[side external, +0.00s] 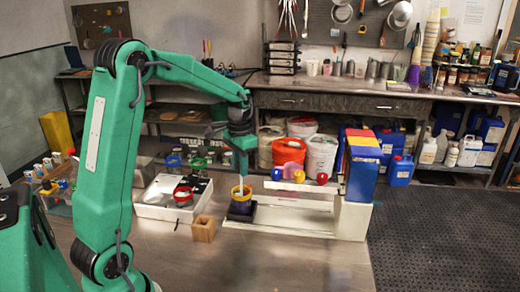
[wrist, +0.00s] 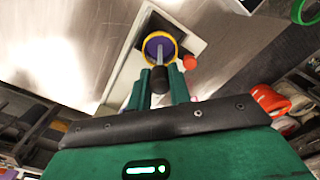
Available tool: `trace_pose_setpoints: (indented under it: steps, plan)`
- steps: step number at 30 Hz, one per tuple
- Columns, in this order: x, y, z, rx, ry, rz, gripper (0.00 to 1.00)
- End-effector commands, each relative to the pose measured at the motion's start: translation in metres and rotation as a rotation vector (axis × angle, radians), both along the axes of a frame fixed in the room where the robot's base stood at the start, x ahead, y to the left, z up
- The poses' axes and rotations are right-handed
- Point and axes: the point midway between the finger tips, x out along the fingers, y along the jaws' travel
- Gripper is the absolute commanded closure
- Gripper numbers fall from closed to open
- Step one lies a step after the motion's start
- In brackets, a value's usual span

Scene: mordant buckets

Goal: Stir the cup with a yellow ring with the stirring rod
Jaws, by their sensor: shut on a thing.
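The cup with a yellow ring (side external: 241,207) stands upright on a dark square pad, its body dark blue. In the wrist view the yellow ring (wrist: 174,40) surrounds a purple inside. My gripper (side external: 241,152) is above the cup, shut on the stirring rod (side external: 242,180), which points down. In the wrist view my gripper (wrist: 160,88) holds the rod's dark handle (wrist: 159,80) between its fingers. The rod's pale shaft (wrist: 160,54) runs over the cup's opening, and its lower end appears to be inside the cup. How deep it reaches is hidden.
A white tray (side external: 150,210) with a red-rimmed cup (side external: 183,193) lies left of the cup. A wooden block (side external: 204,229) stands in front. A white raised ledge (side external: 300,186) with coloured round things is to the right.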

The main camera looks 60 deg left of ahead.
Motion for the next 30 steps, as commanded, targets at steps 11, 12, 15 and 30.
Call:
trace_pose_setpoints:
  steps: [11,12,15,30]
  plan:
    - [0.0,0.0,0.016,0.001,-0.002,0.0,1.0]
    - [0.001,0.0,0.018,0.001,-0.002,0.0,1.0]
    - [0.0,0.0,0.022,0.0,-0.001,0.0,1.0]
    - [0.0,0.0,0.043,0.0,-0.001,0.0,1.0]
